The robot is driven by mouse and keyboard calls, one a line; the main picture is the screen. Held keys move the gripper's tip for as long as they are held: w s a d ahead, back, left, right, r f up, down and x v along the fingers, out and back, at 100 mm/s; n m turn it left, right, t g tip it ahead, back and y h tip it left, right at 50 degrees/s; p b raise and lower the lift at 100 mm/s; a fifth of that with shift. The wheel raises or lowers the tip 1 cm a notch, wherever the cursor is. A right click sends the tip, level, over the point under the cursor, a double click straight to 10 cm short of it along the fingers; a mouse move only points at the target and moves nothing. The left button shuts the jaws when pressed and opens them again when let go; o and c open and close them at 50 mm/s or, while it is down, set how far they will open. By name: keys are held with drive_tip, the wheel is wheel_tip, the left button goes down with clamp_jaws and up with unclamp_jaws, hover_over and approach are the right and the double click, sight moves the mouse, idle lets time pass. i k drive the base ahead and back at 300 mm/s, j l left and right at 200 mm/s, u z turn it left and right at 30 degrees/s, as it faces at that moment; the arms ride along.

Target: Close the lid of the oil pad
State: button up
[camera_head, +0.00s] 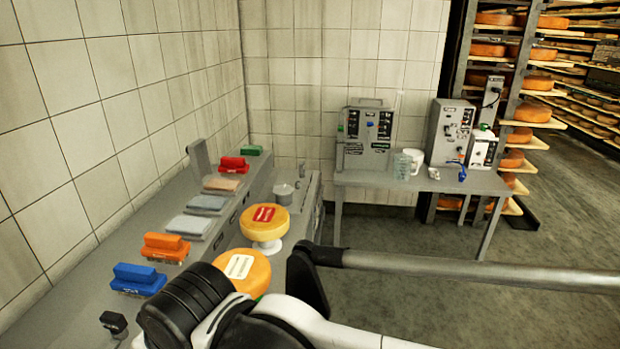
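An upright grey panel (199,158), which looks like a raised lid, stands at the far end of the grey counter against the tiled wall. It appears to be the open lid of the oil pad. The pad's base is small in this view, and I cannot make it out clearly beside the tan pad (221,184) and the red brush (234,164). My arm fills the lower middle of the picture, well apart from the panel. My gripper is not visible.
The counter also holds a grey-blue pad (207,202), orange brush (166,246), blue brush (138,278) and green block (251,150). Cheese wheels (265,222) (246,271) stand right of it. A table (420,182) with machines is at the back. Floor is clear at right.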

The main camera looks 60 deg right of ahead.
sight(198, 150)
drive_tip(key=z, duration=1.25)
